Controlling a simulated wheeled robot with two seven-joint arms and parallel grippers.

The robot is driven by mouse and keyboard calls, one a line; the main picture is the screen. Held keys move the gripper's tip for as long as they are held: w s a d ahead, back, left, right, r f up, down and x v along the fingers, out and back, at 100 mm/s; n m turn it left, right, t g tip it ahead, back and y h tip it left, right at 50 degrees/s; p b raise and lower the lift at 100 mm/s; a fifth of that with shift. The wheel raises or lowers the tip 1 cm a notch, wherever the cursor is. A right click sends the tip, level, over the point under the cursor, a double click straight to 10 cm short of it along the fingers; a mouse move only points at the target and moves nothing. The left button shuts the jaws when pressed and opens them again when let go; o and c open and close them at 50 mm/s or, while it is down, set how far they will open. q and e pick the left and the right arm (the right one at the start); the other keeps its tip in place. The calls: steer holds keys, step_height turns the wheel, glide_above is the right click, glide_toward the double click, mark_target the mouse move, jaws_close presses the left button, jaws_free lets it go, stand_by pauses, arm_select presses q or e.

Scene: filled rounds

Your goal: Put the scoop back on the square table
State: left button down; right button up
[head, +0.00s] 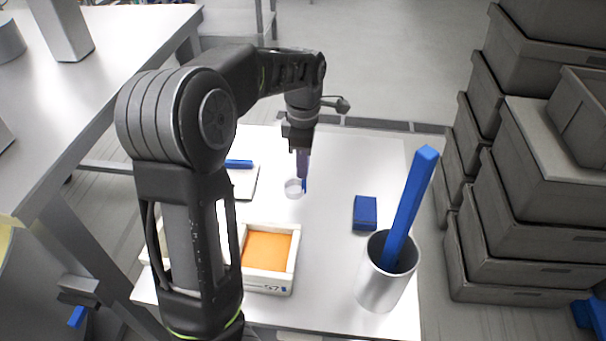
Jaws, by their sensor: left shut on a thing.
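My left gripper (303,174) points down over the white square table (345,160), shut on a small scoop. The scoop shows as a pale round bowl (293,188) with a bit of blue beside it, just below the fingertips. The fingers hide most of its handle. The bowl is at or just above the tabletop; I cannot tell whether it touches. My right gripper is not in view.
A metal cup (378,291) with a tall blue bar (408,208) stands at the front right. A blue block (365,213) and a white-framed tray with an orange floor (267,251) lie nearby. Grey crates (525,225) are stacked at right; a grey table (95,85) stands at left.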

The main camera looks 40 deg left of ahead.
arm_select(q)
steer(key=shift+f, duration=1.85)
steer(key=shift+f, duration=0.15)
steer(key=c, duration=1.3)
jaws_free()
step_height(320, 180, up, 12)
steer(key=shift+r, duration=0.15)
